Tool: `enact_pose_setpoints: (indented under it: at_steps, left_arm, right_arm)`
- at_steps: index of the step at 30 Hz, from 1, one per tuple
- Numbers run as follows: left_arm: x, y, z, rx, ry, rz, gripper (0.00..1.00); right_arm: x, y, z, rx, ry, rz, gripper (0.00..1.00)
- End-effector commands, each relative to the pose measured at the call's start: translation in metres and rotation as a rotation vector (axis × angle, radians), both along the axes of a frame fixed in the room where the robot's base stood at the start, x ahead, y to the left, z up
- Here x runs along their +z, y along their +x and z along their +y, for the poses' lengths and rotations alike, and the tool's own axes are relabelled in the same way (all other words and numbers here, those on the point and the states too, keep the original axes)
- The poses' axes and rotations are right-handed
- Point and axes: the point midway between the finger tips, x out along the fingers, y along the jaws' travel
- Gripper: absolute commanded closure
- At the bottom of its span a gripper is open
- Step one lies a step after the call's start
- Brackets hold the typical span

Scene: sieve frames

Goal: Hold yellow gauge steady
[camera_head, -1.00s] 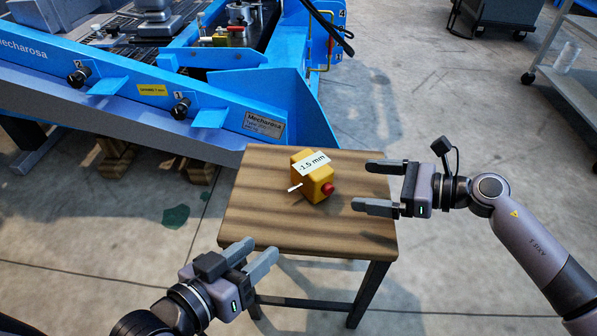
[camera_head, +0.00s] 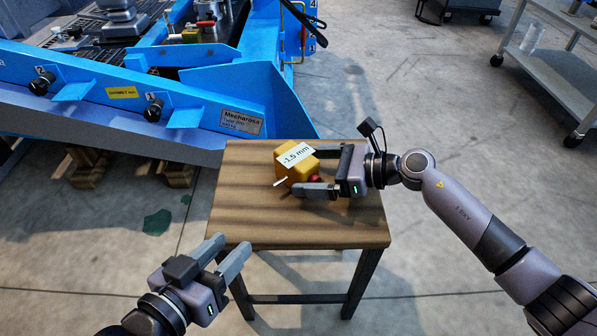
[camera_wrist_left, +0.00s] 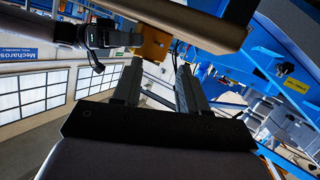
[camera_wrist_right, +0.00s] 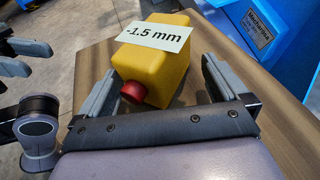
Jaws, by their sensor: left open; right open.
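The yellow gauge (camera_head: 291,166) sits on the small wooden table (camera_head: 250,225), with a white "-1.5 mm" label on top, a red button and a thin white pin at its side. My right gripper (camera_head: 308,168) is open, its fingers at the gauge's red-button side. In the right wrist view the gauge (camera_wrist_right: 155,65) stands between and just beyond the open fingers (camera_wrist_right: 158,78); contact cannot be told. My left gripper (camera_head: 232,248) is open and empty in front of the table's left front edge. The left wrist view shows the gauge (camera_wrist_left: 153,45) beyond its open fingers (camera_wrist_left: 160,68).
A large blue machine (camera_head: 200,90) stands behind and left of the table, its corner close to the table's back edge. A grey shelf cart (camera_head: 560,60) is at the far right. The table's front part and the floor to the right are clear.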

Motion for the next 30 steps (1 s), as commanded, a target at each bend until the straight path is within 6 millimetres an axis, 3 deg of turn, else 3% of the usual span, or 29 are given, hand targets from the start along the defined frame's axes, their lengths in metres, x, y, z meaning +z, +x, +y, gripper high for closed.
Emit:
enact_pose_setpoints:
  at_steps: [7,18,19,20,24,30]
  left_arm:
    - [-0.003,-0.001,0.006,0.01,0.042,-0.047,0.57]
    - [0.002,-0.001,0.008,0.014,0.047,-0.067,0.57]
    - [0.002,-0.001,0.008,0.014,0.047,-0.067,0.57]
    - [0.002,-0.001,0.008,0.013,0.047,-0.067,0.57]
    - [0.002,-0.001,0.007,0.014,0.046,-0.066,0.57]
    - [0.0,-0.001,0.007,0.013,0.047,-0.062,0.57]
  right_arm:
    - [-0.008,0.006,0.021,0.001,0.0,-0.001,0.0]
    - [-0.008,0.007,0.024,0.0,-0.001,0.0,0.0]
    - [-0.008,0.007,0.024,0.0,-0.001,0.0,0.03]
    - [-0.008,0.007,0.024,0.001,-0.001,0.001,0.13]
    - [-0.008,0.007,0.024,0.001,-0.001,0.001,0.59]
    - [-0.008,0.007,0.024,0.001,-0.001,0.001,0.59]
